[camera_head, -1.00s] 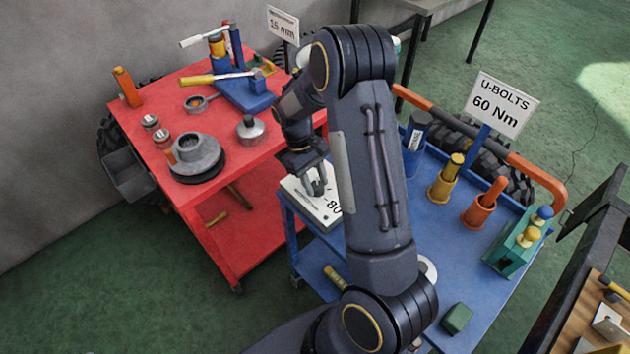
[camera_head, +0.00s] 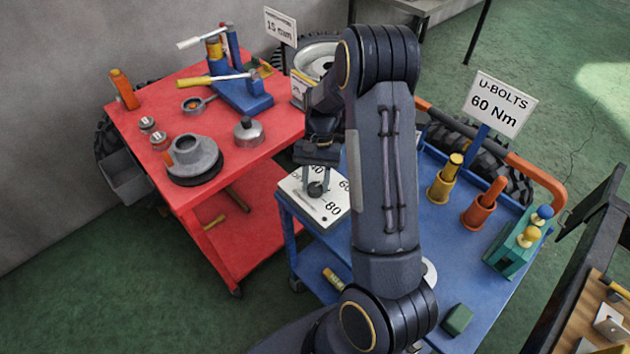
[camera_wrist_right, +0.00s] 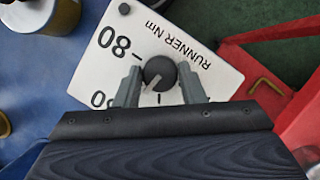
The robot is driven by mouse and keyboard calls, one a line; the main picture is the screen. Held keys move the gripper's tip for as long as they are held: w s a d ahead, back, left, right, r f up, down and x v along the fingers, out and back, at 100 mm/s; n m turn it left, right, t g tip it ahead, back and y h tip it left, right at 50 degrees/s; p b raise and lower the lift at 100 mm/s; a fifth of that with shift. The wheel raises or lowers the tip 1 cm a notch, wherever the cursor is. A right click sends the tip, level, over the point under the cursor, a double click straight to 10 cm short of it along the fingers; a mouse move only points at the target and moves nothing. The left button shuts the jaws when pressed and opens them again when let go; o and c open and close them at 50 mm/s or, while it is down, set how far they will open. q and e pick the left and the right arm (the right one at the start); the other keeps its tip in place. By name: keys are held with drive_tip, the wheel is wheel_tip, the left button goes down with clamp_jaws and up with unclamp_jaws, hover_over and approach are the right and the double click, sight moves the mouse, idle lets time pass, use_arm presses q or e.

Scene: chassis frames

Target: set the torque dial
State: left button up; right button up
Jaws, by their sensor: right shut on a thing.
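The torque dial is a white plate (camera_head: 298,200) with black numbers on the near left corner of the blue cart. Its dark round knob (camera_head: 316,189) stands on the plate and also shows in the right wrist view (camera_wrist_right: 159,73). A pale pointer line on the knob points to the lower left in the wrist view, toward a partly hidden number. The "80" lies at upper left there. My right gripper (camera_wrist_right: 160,88) is shut on the knob, one finger on each side. My left gripper is in neither view.
A sign (camera_head: 503,103) reads "U-BOLTS 60 Nm". The blue cart (camera_head: 400,200) carries yellow and orange holders (camera_head: 484,202) and a green block (camera_head: 518,240) at the right. The red cart (camera_head: 255,165) with tools and a grey hub stands close on the left.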

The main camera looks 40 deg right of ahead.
drive_tip(key=shift+s+d+m+t+y, duration=0.15)
drive_tip(key=shift+m+t, duration=0.25)
drive_tip(key=shift+m, duration=0.7)
drive_tip(key=shift+w+a+m+t+y, duration=0.1)
drive_tip(key=shift+m+t+y, duration=0.25)
drive_tip(key=shift+m, duration=0.75)
drive_tip(key=o, duration=1)
drive_tip(key=s+v, duration=0.1)
drive_tip(key=v, duration=0.6)
drive_tip(key=shift+w+r, duration=0.4)
drive_tip(key=shift+w, duration=0.05)
drive_tip(key=shift+d, duration=0.1)
